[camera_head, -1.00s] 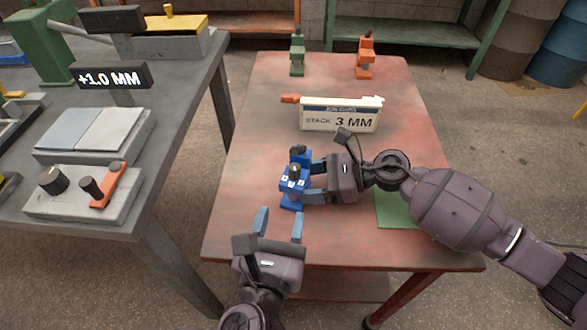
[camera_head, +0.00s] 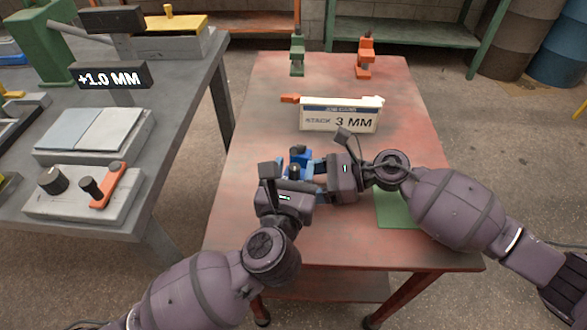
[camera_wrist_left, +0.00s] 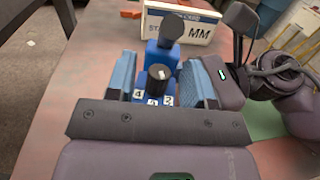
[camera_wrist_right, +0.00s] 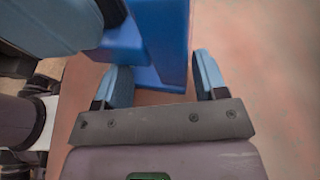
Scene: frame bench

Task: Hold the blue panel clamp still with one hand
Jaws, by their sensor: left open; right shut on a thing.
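The blue panel clamp (camera_head: 299,156) stands upright on the red table, partly hidden behind my left gripper in the head view. In the left wrist view its black knob and numbered dial (camera_wrist_left: 158,95) show. My right gripper (camera_head: 313,172) is shut on the clamp from the right. The right wrist view shows blue clamp body (camera_wrist_right: 160,35) at its fingers. My left gripper (camera_wrist_left: 160,75) is open at the near side, its fingers on either side of the numbered dial. I cannot tell whether they touch it.
A "STACK 3 MM" sign (camera_head: 340,119) stands behind the clamp. A green clamp (camera_head: 297,55) and an orange clamp (camera_head: 365,58) stand at the far edge. A green mat (camera_head: 396,211) lies under my right arm. A grey bench (camera_head: 180,130) with a "+1.0 MM" display (camera_head: 110,76) is at left.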

